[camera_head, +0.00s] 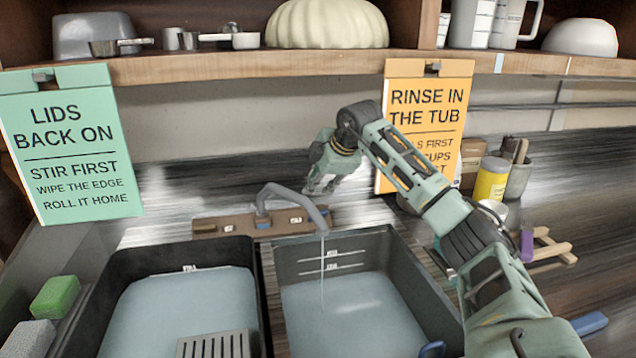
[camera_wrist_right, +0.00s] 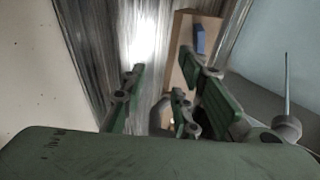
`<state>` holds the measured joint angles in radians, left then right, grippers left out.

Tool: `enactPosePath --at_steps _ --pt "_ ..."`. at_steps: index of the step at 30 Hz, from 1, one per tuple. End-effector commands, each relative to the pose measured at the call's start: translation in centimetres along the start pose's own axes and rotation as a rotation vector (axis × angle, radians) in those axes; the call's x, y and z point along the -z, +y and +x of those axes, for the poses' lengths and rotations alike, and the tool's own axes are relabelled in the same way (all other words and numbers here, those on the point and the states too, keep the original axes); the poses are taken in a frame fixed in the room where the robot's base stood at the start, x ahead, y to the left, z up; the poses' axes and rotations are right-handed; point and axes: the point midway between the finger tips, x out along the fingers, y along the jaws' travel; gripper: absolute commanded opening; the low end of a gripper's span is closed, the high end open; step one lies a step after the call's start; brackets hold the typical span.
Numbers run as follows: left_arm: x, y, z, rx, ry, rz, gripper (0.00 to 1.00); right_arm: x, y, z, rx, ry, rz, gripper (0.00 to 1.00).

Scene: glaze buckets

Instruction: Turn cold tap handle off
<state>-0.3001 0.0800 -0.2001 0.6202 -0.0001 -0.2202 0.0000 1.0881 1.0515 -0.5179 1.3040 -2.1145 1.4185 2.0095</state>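The grey tap spout (camera_head: 292,197) arches up from a wooden board (camera_head: 238,225) behind the tubs. A thin stream of water (camera_head: 322,270) runs from it into the right tub (camera_head: 385,262). In the right wrist view a blue handle (camera_wrist_right: 199,38) lies on the wooden board (camera_wrist_right: 181,78), beyond the fingers. My left gripper is out of view.
The left tub (camera_head: 140,262) holds water and a grey slatted piece (camera_head: 214,346). An orange sign (camera_head: 427,105) hangs close behind my right arm, below a shelf (camera_head: 250,65). A yellow jar (camera_head: 491,180) and wooden pieces (camera_head: 550,246) stand right. Sponges (camera_head: 55,297) lie left.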

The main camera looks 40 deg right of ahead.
Motion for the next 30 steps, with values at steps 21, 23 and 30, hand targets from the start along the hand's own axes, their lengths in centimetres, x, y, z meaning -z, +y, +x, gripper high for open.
enactPosePath --at_steps 21,23,30 --pt "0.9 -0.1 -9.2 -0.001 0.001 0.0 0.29 -1.8 -5.6 0.4 0.052 -0.036 -0.254 0.18" --pt "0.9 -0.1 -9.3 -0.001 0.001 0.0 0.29 -1.8 -5.7 0.6 0.052 -0.035 -0.258 0.18" --pt "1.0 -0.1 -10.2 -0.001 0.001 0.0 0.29 -1.9 -5.8 3.6 0.053 -0.033 -0.254 0.18"
